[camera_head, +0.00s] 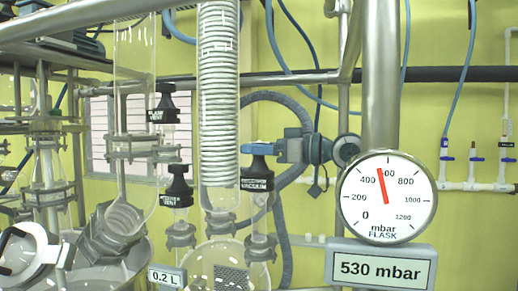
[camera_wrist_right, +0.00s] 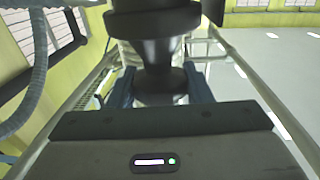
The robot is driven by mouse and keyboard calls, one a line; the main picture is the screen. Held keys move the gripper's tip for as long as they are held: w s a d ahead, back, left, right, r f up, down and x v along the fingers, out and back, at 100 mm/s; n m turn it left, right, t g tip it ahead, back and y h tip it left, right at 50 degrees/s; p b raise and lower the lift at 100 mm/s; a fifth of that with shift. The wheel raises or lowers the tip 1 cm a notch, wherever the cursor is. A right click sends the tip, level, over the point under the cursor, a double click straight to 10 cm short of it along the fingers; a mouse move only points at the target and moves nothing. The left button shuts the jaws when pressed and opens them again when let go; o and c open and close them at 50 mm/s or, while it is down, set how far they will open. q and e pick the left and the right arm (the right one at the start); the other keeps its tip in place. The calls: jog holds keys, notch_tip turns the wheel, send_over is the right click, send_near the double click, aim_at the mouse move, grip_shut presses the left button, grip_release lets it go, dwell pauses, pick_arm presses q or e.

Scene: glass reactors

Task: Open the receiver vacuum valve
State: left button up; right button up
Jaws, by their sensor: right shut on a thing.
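The receiver vacuum valve (camera_head: 257,183) is a black knob with a label band, on a glass neck right of the large coil condenser. In the right wrist view a black knob (camera_wrist_right: 155,50) fills the upper middle. My right gripper (camera_head: 257,149) comes in from the right, with its blue fingers at the top of this valve. In the wrist view my right gripper (camera_wrist_right: 160,80) has a blue finger on each side of the black knob and is shut on it. The knob's far side is hidden. My left gripper is not in view.
The receiver vent valve (camera_head: 178,190) and the flask vent valve (camera_head: 165,105) are similar black knobs to the left. The coil condenser (camera_head: 218,110) stands close beside the gripper. A round gauge (camera_head: 387,215) and a 530 mbar display (camera_head: 378,268) are at the lower right.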

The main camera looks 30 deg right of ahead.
jog(key=n+g+y, duration=0.4)
jog(key=shift+r+g+p, duration=0.2)
jog(key=shift+g+p, duration=0.2)
jog(key=n+g+y+p, duration=0.1)
jog(key=n+g+y, duration=0.1)
jog(key=g, duration=0.1)
jog(key=shift+r+n, duration=0.1)
jog(key=shift+n, duration=0.2)
jog(key=shift+f+n+g+y+p, duration=0.25)
jog(key=shift+n+g, duration=0.25)
jog(key=shift+g, duration=0.5)
jog(key=o, duration=0.8)
jog(key=shift+c, duration=0.2)
